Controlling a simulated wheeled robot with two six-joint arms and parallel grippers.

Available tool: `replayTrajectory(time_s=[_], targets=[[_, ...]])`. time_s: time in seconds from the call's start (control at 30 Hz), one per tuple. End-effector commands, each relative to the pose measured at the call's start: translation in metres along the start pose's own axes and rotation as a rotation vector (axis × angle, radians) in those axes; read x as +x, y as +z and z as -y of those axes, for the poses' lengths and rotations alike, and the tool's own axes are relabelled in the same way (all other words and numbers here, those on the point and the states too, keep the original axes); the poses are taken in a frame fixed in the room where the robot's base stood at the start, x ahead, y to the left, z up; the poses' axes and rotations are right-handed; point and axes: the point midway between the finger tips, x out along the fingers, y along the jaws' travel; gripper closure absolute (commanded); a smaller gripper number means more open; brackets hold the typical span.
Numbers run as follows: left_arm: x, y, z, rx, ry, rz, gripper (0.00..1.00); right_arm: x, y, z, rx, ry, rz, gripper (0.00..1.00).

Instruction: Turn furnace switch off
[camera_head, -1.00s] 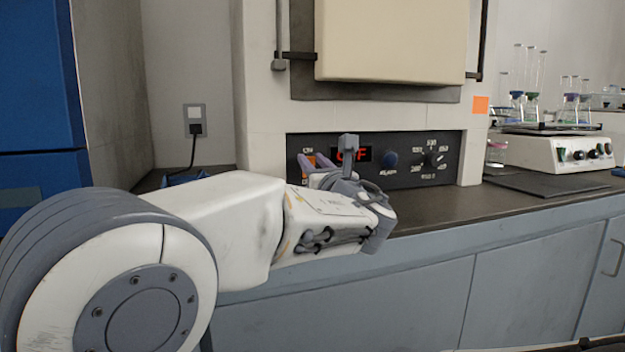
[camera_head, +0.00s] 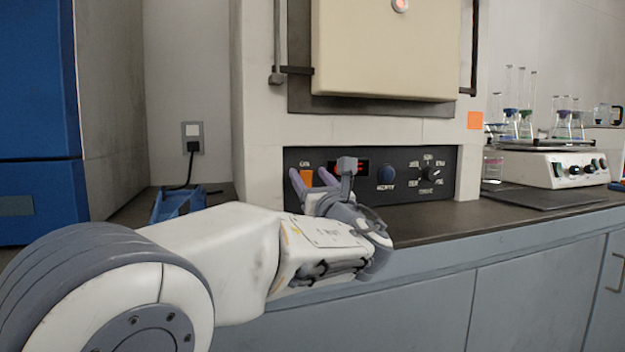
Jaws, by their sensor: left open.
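The furnace (camera_head: 385,50) stands on the dark counter with its cream door closed. Its black control panel (camera_head: 410,160) runs along the lower front. The orange furnace switch (camera_head: 307,178) is at the panel's left end, partly covered by my gripper's fingers. A red display (camera_head: 362,168) sits right of it, mostly hidden by my wrist. My left gripper (camera_head: 312,180) is in front of the switch with its purple-grey fingers apart and empty. I cannot tell whether a finger touches the switch. My right gripper is out of view.
A blue knob (camera_head: 386,175) and a black selector dial (camera_head: 431,174) are on the panel to the right. A white shaker (camera_head: 555,168) with glass flasks stands on the right. A blue object (camera_head: 178,204) lies left of the furnace, below a wall outlet (camera_head: 192,137).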

Motion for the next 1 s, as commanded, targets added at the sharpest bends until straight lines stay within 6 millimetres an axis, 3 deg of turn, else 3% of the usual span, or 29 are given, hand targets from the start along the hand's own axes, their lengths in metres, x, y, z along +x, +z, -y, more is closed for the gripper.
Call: replayTrajectory(time_s=[0.17, 0.37, 0.7, 1.0], targets=[[-0.015, -0.002, 0.001, -0.003, -0.002, 0.002, 0.38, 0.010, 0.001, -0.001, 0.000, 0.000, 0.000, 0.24], [-0.058, -0.004, 0.001, -0.004, -0.006, 0.001, 0.38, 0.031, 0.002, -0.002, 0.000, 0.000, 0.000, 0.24], [-0.133, 0.025, 0.001, -0.002, -0.005, 0.000, 0.38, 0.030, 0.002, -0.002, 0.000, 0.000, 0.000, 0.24], [-0.163, 0.035, 0.000, 0.001, -0.001, 0.000, 0.38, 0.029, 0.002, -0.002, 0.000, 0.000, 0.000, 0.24]])
